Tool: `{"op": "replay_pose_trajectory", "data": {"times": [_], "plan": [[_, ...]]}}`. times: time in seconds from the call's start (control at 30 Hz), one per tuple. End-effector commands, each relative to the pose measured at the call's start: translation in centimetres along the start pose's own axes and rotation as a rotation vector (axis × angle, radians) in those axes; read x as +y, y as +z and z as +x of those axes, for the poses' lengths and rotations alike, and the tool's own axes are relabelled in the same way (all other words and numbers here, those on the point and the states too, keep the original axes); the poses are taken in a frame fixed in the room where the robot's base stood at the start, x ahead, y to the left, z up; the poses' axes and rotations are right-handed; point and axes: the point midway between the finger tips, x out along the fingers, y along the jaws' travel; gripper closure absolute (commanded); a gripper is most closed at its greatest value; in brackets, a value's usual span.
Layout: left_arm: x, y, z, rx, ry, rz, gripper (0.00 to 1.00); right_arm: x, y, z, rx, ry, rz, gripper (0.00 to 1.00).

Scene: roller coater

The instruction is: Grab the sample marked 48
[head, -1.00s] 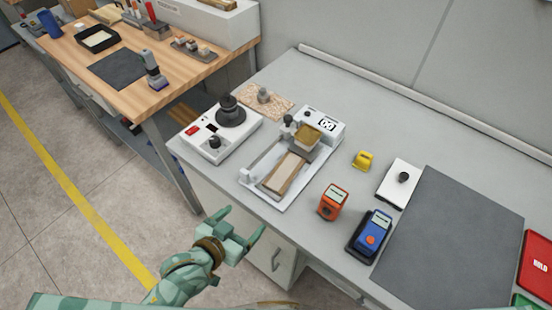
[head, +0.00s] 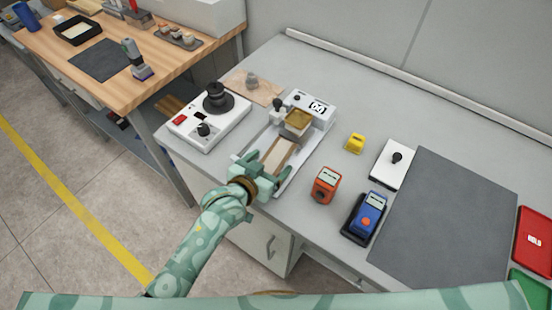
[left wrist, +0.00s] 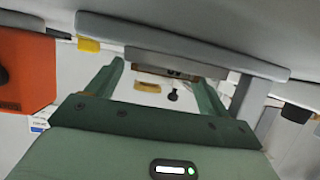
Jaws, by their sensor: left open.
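A tan, flat sample panel (head: 278,153) lies on the bed of the white roller coater (head: 310,110). No mark 48 can be read on it or on anything else. My left gripper (head: 267,168) is open and empty, with its fingers over the near end of the coater bed and the panel's near end. The gripper hides part of that end. In the left wrist view its two fingers (left wrist: 160,80) stand apart, with a small tan-yellow piece (left wrist: 148,87) visible beyond them. Whether the fingers touch the panel cannot be told. My right gripper is not in view.
A white device with a black knob (head: 210,122) stands left of the coater. A grey mat (head: 445,220) lies further right.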

Motion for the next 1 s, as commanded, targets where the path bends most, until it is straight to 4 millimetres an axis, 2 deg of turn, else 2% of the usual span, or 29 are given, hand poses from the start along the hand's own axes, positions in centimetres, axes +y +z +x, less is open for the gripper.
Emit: {"op": "replay_pose_trajectory", "data": {"times": [0.03, 0.13, 0.37, 0.53, 0.57, 0.87, 1.0], "plan": [[0.0, 0.3, 0.9, -0.001, 0.0, -0.001, 0.2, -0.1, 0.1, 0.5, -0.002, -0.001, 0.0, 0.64], [0.0, 0.2, 1.7, -0.001, 0.0, -0.001, 0.2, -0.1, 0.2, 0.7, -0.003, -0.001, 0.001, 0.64], [0.0, 0.1, 1.8, 0.0, -0.001, 0.0, 0.2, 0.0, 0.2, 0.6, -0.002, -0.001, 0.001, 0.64], [0.0, 0.1, 1.8, -0.001, -0.001, 0.0, 0.65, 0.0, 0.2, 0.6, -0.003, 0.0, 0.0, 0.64], [0.0, 0.1, 1.8, -0.001, -0.001, 0.0, 0.7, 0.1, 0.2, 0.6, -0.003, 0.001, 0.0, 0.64], [0.0, 0.0, 1.8, 0.0, -0.001, 0.0, 0.7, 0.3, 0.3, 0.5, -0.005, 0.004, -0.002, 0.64], [0.0, -1.0, 1.4, 0.002, -0.001, 0.0, 0.7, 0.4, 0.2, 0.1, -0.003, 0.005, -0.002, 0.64]]}}
